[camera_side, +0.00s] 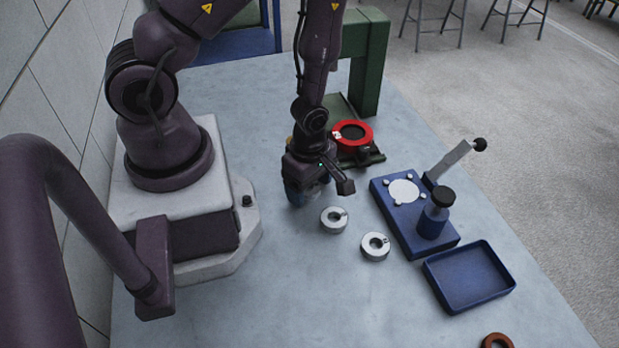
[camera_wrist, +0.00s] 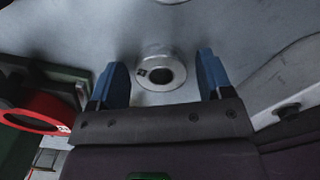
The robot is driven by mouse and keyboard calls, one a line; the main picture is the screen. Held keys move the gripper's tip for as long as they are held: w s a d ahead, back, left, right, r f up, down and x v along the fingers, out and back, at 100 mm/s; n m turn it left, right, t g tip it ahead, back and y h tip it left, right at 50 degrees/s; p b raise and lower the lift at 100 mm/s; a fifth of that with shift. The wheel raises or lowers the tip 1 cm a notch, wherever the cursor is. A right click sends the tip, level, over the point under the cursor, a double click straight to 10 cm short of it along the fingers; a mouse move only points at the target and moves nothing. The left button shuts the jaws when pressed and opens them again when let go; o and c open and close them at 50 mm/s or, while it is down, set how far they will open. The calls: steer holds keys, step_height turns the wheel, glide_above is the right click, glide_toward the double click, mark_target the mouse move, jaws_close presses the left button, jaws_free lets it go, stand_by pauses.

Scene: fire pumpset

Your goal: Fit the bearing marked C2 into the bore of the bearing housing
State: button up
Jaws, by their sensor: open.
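Two silvery ring bearings lie flat on the table in the side view, a nearer-to-gripper one (camera_side: 334,220) and another (camera_side: 375,247) to its lower right. Each has a small dark mark, too small to read, so I cannot tell which is C2. My gripper (camera_side: 307,192) points down just left of the first bearing, its blue fingers open and empty. In the wrist view one bearing (camera_wrist: 153,74) shows between the spread fingers (camera_wrist: 162,66), apart from both. The red ring-shaped part (camera_side: 352,134), seemingly the bearing housing, stands behind my gripper; it also shows in the wrist view (camera_wrist: 38,116).
A blue fixture (camera_side: 408,222) with a lever and black knobs stands right of the bearings. A blue tray (camera_side: 469,276) sits in front of it, with a brown ring (camera_side: 496,341) near the table's front edge. A green frame (camera_side: 367,65) rises behind the red part.

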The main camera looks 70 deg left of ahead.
step_height(320, 180, up, 30)
steer(key=d+m+t, duration=0.2)
steer(key=m+t, duration=0.2)
steer(key=m, duration=1.3)
steer(key=shift+w+m+h, duration=0.15)
steer(key=shift+m+h, duration=0.15)
steer(key=shift+o, duration=0.4)
steer(key=r+m, duration=0.1)
steer(key=m, duration=0.1)
steer(key=s+r+m+t, duration=0.1)
steer(key=r, duration=0.1)
steer(key=s+r+m, duration=0.1)
steer(key=m, duration=0.1)
steer(key=shift+s+r+m+t, duration=0.25)
steer(key=shift+r+m+t, duration=0.05)
steer(key=shift+s+r+m, duration=0.2)
steer(key=shift+m, duration=0.2)
